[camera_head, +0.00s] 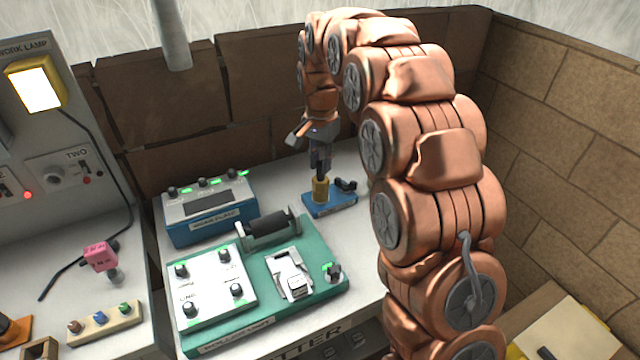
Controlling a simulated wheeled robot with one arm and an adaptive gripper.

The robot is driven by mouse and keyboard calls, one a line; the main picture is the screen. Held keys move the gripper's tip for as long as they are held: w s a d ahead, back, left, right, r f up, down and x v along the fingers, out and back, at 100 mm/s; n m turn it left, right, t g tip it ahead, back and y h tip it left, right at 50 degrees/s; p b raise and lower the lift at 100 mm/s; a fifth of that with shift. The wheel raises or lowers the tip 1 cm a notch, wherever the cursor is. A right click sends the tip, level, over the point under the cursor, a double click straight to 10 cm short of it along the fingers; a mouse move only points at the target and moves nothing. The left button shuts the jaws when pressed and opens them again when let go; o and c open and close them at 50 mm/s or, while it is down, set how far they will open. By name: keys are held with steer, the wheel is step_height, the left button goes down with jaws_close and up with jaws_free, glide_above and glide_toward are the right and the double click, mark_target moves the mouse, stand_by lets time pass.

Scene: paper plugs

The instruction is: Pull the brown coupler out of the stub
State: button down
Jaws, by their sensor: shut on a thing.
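The brown coupler (320,190) stands upright on the blue base of the stub (333,207), at the back right of the white table. Its lower part shows as a yellowish-brown cylinder. My gripper (320,176) points down from above and is shut on the top of the coupler. The fingers hide the coupler's upper end. I cannot tell how deep the coupler sits in the stub. A small black part (346,185) sits on the blue base, right of the coupler.
A blue box with knobs (208,211) and a green unit with a black roller (268,226) stand left of the stub. A pink plug (99,255) with a black cable is on the left bench. A brick wall (265,85) rises close behind.

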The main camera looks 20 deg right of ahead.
steer(key=shift+r+p, duration=0.35)
steer(key=shift+r, duration=2.15)
stand_by(1.1)
steer(key=shift+r+p, duration=0.3)
steer(key=shift+r, duration=1)
